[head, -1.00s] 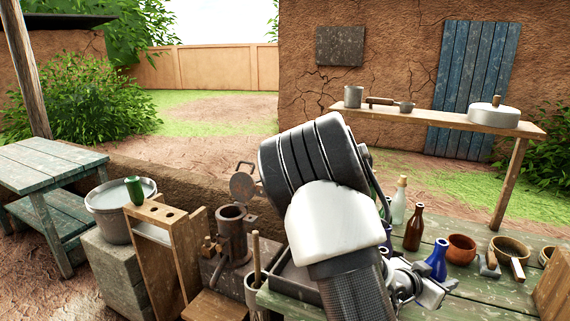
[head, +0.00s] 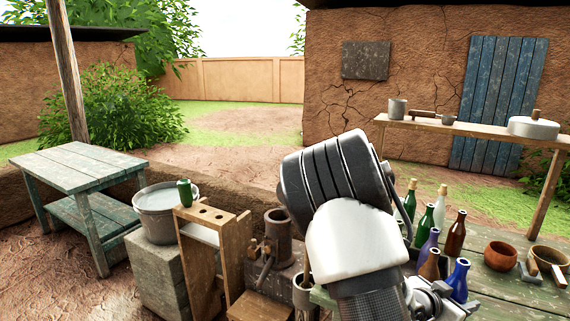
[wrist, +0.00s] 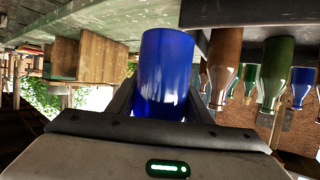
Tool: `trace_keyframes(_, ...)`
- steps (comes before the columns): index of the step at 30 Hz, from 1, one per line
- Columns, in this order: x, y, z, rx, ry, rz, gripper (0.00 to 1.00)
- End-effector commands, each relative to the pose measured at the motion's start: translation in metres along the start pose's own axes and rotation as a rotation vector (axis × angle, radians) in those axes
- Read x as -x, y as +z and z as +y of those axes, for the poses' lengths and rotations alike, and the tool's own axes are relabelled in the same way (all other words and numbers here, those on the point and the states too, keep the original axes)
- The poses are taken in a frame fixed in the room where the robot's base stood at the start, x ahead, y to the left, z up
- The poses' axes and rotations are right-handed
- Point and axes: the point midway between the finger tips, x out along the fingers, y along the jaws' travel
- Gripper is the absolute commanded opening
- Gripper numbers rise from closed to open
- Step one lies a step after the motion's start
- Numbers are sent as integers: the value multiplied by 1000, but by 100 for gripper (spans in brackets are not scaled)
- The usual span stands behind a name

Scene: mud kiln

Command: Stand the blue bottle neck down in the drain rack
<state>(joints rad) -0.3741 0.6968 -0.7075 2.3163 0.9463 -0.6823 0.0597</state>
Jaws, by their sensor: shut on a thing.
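The blue bottle (head: 457,278) stands upright, neck up, at the front of the bottle group in the head view. My gripper (head: 436,300) is shut on its lower body, partly hidden by my arm. In the inverted wrist view the bottle (wrist: 165,75) sits between my two fingers, and its neck is hidden. I cannot tell whether its base touches the table. The wooden drain rack (head: 233,250) stands to the left, with holes in its top board. A green bottle (head: 185,193) stands neck down at its left end; the other visible holes look empty.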

Motion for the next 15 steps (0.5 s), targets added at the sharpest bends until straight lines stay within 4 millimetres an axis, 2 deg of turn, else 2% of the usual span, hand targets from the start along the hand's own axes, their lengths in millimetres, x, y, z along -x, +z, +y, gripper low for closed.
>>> trace_keyframes(4,1,0,-5,4,-13,1,19)
trace_keyframes(11,23,2,-60,73,-186,1,19)
trace_keyframes(15,49,1,-105,132,-336,2,19)
